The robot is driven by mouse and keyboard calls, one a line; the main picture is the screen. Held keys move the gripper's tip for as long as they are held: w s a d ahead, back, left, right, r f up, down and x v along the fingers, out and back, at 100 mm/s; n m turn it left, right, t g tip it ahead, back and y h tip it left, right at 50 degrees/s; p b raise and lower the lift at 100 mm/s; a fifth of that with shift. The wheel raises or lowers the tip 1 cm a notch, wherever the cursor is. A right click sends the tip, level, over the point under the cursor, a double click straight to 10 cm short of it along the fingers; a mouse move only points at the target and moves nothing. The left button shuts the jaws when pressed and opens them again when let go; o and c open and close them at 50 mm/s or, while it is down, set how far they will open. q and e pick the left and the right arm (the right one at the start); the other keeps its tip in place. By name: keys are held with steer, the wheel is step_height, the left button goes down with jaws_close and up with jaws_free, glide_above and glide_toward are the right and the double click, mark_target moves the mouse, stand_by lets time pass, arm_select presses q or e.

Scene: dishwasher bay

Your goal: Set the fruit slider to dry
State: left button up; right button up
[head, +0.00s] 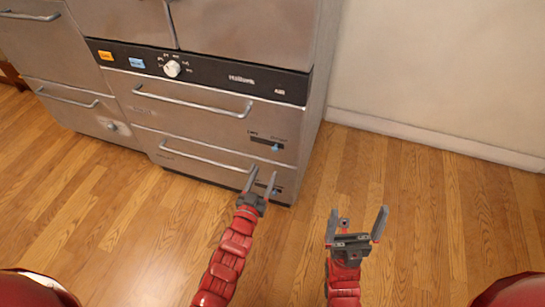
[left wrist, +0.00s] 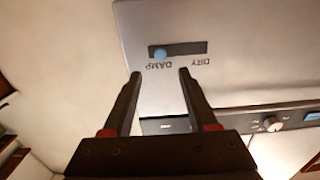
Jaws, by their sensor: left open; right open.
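Two drawers at the unit's right side each bear a slider. The upper slider (head: 268,144) has a blue knob (head: 276,149) towards its right end. The lower slider (head: 278,187) is partly hidden by my left gripper (head: 262,173), which is open in front of the lower drawer. I cannot read which slider is the fruit one. In the left wrist view, upside down, a dark slot (left wrist: 190,48) has its blue knob (left wrist: 160,54) at the end marked DAMP; DRY marks the other end. The open fingers point at the panel, apart from the knob. My right gripper (head: 358,212) is open and empty over the floor.
Bar handles (head: 195,99) cross the drawers. A black control strip (head: 205,72) with a white dial (head: 172,68) runs above them. A pale wall (head: 430,70) stands at the right. The wooden floor (head: 440,220) is clear.

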mark_target(275, 150)
arm_select(q)
steer(key=b+x, duration=0.1)
steer(key=x, duration=0.7)
steer(key=shift+w+f+b, duration=0.1)
steer(key=shift+w+b, duration=0.2)
steer(key=shift+b, duration=0.1)
steer(key=shift+w+d, duration=0.15)
steer(key=shift+w, duration=0.1)
jaws_close()
stand_by(0.6)
